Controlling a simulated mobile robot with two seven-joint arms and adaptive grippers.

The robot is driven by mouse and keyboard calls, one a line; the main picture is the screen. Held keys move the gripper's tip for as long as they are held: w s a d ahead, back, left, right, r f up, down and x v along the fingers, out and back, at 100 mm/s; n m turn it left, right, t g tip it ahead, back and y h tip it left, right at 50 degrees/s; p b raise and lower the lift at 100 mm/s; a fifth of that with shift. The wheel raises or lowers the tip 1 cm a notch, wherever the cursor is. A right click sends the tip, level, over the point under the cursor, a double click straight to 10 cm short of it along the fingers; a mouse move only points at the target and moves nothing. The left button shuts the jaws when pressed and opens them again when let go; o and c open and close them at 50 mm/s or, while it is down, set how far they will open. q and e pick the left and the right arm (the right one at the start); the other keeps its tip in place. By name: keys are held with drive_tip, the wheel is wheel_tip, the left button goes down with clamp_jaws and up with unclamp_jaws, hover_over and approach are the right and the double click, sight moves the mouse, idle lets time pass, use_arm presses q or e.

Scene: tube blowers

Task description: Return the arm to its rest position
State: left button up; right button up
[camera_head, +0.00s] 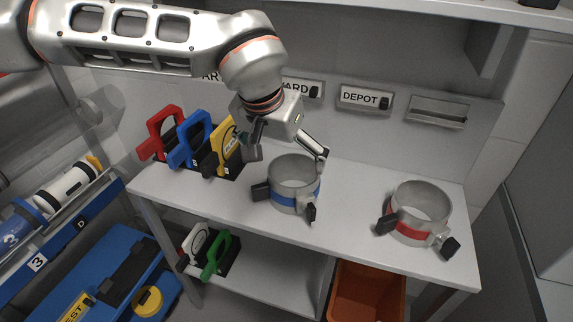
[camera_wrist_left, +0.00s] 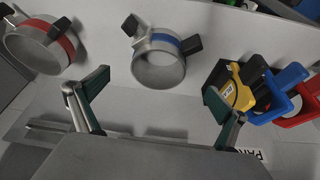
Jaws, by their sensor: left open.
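My left arm comes in from the upper left in the head view. Its gripper (camera_head: 288,152) is open, with its fingers spread above and behind the blue-banded metal ring (camera_head: 294,186). In the wrist view my left gripper (camera_wrist_left: 158,92) has nothing between its fingers. The blue-banded ring (camera_wrist_left: 158,62) lies beyond the fingertips there and looks apart from them. It stands on the white worktop with dark handles around it. My right gripper is not in view.
A red-banded ring (camera_head: 420,212) stands at the worktop's right. Red (camera_head: 160,135), blue (camera_head: 190,140) and yellow (camera_head: 222,145) handled pieces stand in a rack at left. White and green pieces sit on the lower shelf. An orange bin (camera_head: 366,295) is below. A labelled wall is behind.

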use_arm(q)
drive_tip(key=shift+s+r, duration=0.2)
drive_tip(key=shift+r, duration=0.3)
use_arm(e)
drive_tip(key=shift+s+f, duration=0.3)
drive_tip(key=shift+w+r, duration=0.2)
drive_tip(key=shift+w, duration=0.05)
